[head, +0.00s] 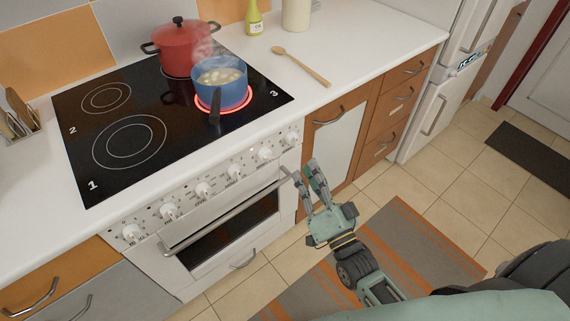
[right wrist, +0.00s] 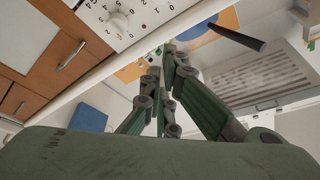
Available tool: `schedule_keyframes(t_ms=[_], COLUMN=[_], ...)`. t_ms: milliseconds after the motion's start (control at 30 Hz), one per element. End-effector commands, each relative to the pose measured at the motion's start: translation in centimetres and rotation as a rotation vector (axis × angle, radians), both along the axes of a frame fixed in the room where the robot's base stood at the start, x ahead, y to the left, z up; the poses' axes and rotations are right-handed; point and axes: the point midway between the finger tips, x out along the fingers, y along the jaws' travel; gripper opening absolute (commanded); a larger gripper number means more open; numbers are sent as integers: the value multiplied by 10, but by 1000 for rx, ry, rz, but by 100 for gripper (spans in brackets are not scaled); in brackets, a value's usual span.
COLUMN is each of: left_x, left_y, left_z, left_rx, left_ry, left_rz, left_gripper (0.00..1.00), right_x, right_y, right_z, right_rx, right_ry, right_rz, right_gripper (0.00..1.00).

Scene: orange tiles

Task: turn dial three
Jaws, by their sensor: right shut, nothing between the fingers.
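Several white dials sit in a row on the oven's front panel (head: 187,206). The rightmost dial (head: 291,139) is nearest my right gripper; which dial is number three I cannot read. My right gripper (head: 299,167) is shut and empty, in front of the panel's right end, below the rightmost dials and apart from them. In the right wrist view its fingers (right wrist: 168,62) come together, with a white dial (right wrist: 118,22) on the panel at the upper left. The burner marked 3 glows red under a blue pot (head: 221,88) that steams. My left gripper is not in view.
A red pot (head: 183,48) stands at the back of the black cooktop (head: 175,125). The oven handle (head: 225,213) sticks out below the dials. A wooden spoon (head: 302,67) lies on the white counter. A striped rug (head: 400,250) covers the floor.

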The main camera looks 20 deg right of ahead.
Motion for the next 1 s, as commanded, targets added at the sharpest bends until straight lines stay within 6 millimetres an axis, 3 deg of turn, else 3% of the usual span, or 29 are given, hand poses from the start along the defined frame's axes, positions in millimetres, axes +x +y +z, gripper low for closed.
schedule_keyframes(t_ms=[133, 233, 500, 633, 700, 1000], left_x=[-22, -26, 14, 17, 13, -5], left_y=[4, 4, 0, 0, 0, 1], left_z=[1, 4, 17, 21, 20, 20], left_rx=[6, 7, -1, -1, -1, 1], left_ry=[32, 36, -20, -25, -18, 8], left_rz=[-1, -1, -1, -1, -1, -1], left_gripper=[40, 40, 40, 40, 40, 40], right_x=[11, 24, 80, 105, 97, 91], right_y=[0, 2, 8, 11, 20, 37], right_z=[2, 6, 21, 26, 11, -5], right_rx=[66, 63, 62, 60, 62, 58], right_ry=[19, 18, 16, 18, 27, 21], right_rz=[5, 5, 5, 5, 6, 5], right_gripper=[0, 0, 0, 0, 0, 0])
